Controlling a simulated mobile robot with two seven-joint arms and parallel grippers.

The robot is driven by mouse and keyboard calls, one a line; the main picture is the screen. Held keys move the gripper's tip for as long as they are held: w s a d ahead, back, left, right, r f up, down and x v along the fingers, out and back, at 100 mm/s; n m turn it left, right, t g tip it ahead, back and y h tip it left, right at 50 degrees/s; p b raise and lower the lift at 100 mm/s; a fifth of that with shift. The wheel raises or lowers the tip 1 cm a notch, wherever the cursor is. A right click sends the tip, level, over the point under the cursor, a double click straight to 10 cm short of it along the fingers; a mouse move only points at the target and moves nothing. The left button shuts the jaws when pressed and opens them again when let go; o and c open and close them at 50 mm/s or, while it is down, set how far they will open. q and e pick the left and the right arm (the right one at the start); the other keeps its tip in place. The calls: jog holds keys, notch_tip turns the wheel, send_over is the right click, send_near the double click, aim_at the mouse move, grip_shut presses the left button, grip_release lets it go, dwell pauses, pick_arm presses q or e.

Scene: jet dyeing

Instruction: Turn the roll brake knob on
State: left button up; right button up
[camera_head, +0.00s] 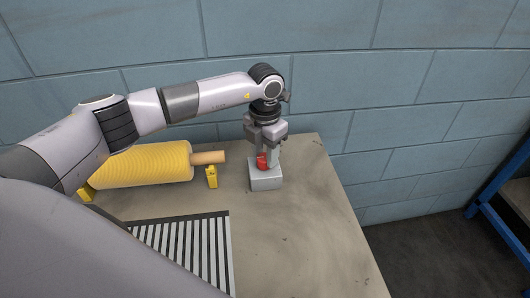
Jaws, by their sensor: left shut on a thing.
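The roll brake knob (262,161) is small and red and sits on top of a grey box (266,180) on the table. My left gripper (265,157) points straight down over the box, with its fingers around the red knob and shut on it. The fingers hide part of the knob, and I cannot tell which way it is turned. My right gripper is not in the view.
A yellow roll (150,165) on a wooden core lies on yellow stands (211,177) left of the box. A striped black and white panel (185,250) lies in front. The table (300,235) is clear on the right. A block wall (380,80) stands behind, a blue frame (490,200) at right.

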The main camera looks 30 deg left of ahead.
aim_at(265, 157)
pick_arm(q)
jog(key=shift+r, duration=0.1)
jog(key=o, duration=1.1)
jog(key=shift+c, duration=0.2)
jog(key=shift+r, duration=3.55)
